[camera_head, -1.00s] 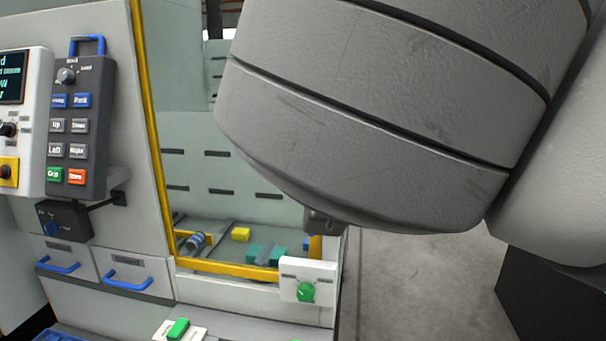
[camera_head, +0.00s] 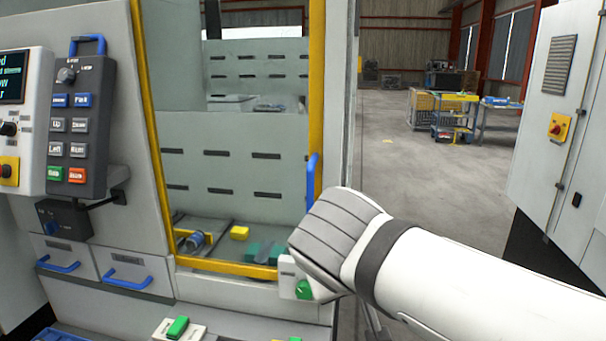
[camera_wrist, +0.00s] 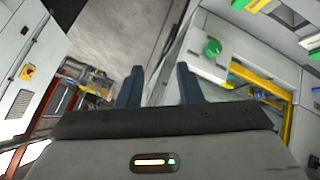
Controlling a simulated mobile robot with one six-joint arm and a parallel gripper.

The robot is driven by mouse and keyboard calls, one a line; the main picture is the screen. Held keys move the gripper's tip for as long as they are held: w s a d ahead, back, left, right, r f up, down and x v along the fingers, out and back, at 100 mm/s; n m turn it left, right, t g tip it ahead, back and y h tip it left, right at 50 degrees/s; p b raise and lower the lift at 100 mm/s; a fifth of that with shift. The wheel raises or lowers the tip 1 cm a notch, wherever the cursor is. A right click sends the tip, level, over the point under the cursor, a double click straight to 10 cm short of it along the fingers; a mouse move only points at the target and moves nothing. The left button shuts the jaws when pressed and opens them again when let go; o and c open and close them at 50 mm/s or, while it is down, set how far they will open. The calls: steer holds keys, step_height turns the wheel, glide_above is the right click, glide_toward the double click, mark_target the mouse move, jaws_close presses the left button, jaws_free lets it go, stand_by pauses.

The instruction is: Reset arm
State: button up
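My gripper (camera_wrist: 160,86) shows in the wrist view with its two dark fingers apart and nothing between them. It is held in the air beside the machine, with the floor behind it. In the head view my white and grey arm crosses the lower right, and the gripper itself cannot be made out there. The arm's grey joint partly covers the white panel with a green knob (camera_head: 304,289) at the machine's corner. That green knob also shows in the wrist view (camera_wrist: 212,47), right of the fingers.
The machine's yellow-framed window (camera_head: 235,268) stands left of my arm, with a blue handle (camera_head: 312,178) on it. A keypad pendant (camera_head: 79,125) hangs further left. A grey cabinet (camera_head: 562,100) stands at right. Open floor (camera_head: 420,180) lies between, with a cart (camera_head: 480,120) far back.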

steer(key=s+d+f+m+g+y, duration=0.1)
steer(key=s+d+f+g, duration=0.1)
steer(key=f, duration=0.6)
steer(key=s+d+f+m+g+y+p, duration=0.1)
steer(key=s+d+f+m+g+y, duration=0.1)
steer(key=d+f, duration=0.3)
steer(key=shift+s+f+g, duration=0.7)
steer(key=shift+f, duration=0.65)
